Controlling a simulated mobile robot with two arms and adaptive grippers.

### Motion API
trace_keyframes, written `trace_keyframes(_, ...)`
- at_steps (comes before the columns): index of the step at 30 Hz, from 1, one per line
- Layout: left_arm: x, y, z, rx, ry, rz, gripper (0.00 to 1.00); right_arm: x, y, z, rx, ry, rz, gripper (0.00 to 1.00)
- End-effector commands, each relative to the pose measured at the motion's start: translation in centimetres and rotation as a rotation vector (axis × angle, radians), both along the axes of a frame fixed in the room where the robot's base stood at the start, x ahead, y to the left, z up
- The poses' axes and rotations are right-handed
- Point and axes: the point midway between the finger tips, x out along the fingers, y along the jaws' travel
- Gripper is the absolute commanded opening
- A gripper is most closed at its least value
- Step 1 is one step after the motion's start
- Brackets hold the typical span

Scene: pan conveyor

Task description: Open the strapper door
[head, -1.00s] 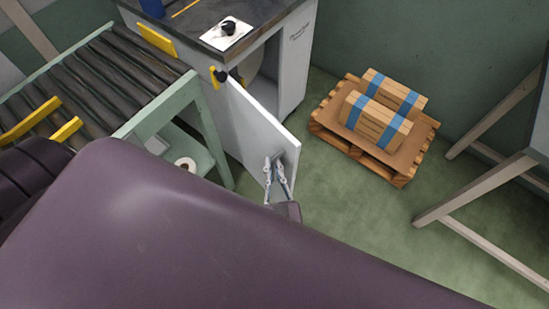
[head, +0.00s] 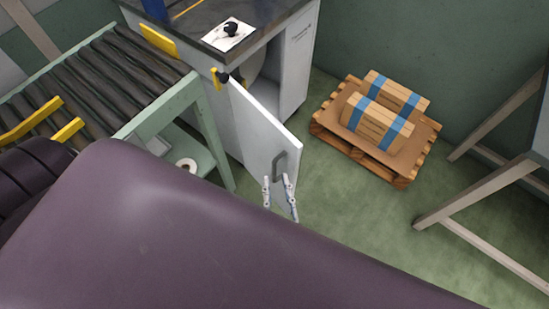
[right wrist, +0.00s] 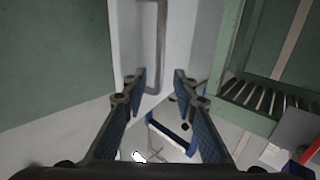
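The strapper door (head: 258,122) is a white panel on the front of the strapper cabinet (head: 292,62). It stands swung open, and part of the dark interior shows behind it. A grey bar handle (head: 281,161) is near its free edge; it also shows in the right wrist view (right wrist: 161,40). My right gripper (head: 277,182) is open and empty, just below the handle in the head view. In the right wrist view its fingers (right wrist: 160,75) are spread, with the handle between and beyond the tips. My left gripper is not in view.
A roller conveyor (head: 98,80) with a green frame stands left of the door. A pallet (head: 400,172) with strapped stacks (head: 378,125) lies on the floor to the right. A table leg (head: 440,210) stands at the right edge. Floor between door and pallet is clear.

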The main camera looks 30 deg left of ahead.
Motion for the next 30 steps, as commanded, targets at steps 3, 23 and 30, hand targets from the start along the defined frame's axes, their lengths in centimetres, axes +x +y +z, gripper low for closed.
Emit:
trace_keyframes(3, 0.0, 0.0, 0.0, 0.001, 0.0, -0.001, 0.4, -2.3, -1.5, -0.1, -0.001, 0.002, 0.001, 0.26)
trace_keyframes(23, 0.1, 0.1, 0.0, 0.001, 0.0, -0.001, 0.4, -5.4, -3.6, 0.1, 0.001, -0.002, 0.0, 0.26)
trace_keyframes(30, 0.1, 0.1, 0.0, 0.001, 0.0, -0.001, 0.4, -5.4, -3.6, 0.1, 0.001, -0.001, 0.0, 0.26)
